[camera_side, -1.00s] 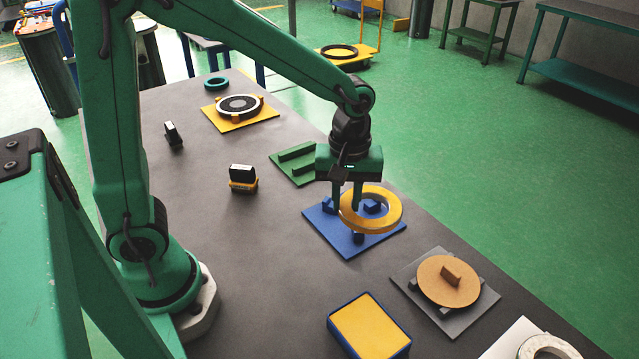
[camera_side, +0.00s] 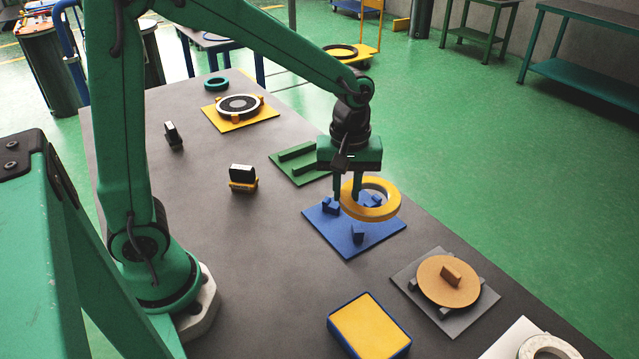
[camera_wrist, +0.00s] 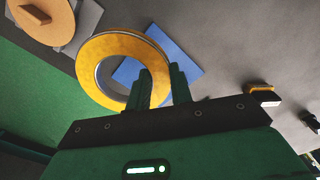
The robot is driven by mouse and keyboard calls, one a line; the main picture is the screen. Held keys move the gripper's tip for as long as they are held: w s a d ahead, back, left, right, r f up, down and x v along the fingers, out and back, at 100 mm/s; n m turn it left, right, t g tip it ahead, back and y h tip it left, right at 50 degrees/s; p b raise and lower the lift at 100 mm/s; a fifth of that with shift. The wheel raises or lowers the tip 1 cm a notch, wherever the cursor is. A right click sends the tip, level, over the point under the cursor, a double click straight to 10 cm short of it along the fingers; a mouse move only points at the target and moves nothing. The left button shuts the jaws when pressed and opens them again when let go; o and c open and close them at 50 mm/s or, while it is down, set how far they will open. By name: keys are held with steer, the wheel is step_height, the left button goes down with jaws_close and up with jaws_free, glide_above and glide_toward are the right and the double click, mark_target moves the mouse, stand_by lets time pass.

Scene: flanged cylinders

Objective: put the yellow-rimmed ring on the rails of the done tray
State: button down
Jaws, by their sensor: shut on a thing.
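My gripper (camera_side: 347,197) is shut on the wall of the yellow-rimmed ring (camera_side: 374,213), with one finger inside its hole and one outside. The ring is close to level and hangs above the blue plate (camera_side: 348,246) with its upright blue blocks. The wrist view shows the ring (camera_wrist: 90,75) ahead of my gripper's fingers (camera_wrist: 160,74), with part of the blue plate (camera_wrist: 187,52) behind it. A green tray (camera_side: 283,170) with two parallel rails, the likely done tray, lies behind and left of the ring. Its right end is partly hidden by my gripper.
A grey stand with a tan disc (camera_side: 436,287) and a yellow-topped blue box (camera_side: 368,325) are nearer the camera. A black-and-yellow block (camera_side: 243,179) stands left of the green tray. A yellow plate with a round part (camera_side: 240,118) is farther back. The table's middle is bare.

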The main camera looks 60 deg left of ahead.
steer(key=w+a+n, duration=0.1)
steer(key=w+a, duration=0.2)
steer(key=a, duration=0.8)
steer(key=w+a+n, duration=0.1)
steer(key=w+a, duration=0.2)
steer(key=a, duration=0.7)
steer(key=shift+w+a+r+n, duration=0.2)
steer(key=shift+w+a+n, duration=0.1)
steer(key=shift+a, duration=0.1)
steer(key=a+f, duration=0.2)
steer(key=a, duration=0.2)
steer(key=a+f, duration=0.2)
steer(key=a, duration=0.1)
steer(key=a+f, duration=0.3)
steer(key=a, duration=0.1)
steer(key=shift+s+a, duration=0.25)
steer(key=shift+a, duration=0.05)
steer(key=shift+f, duration=0.15)
steer(key=shift+f, duration=1.9)
steer(key=shift+f, duration=0.1)
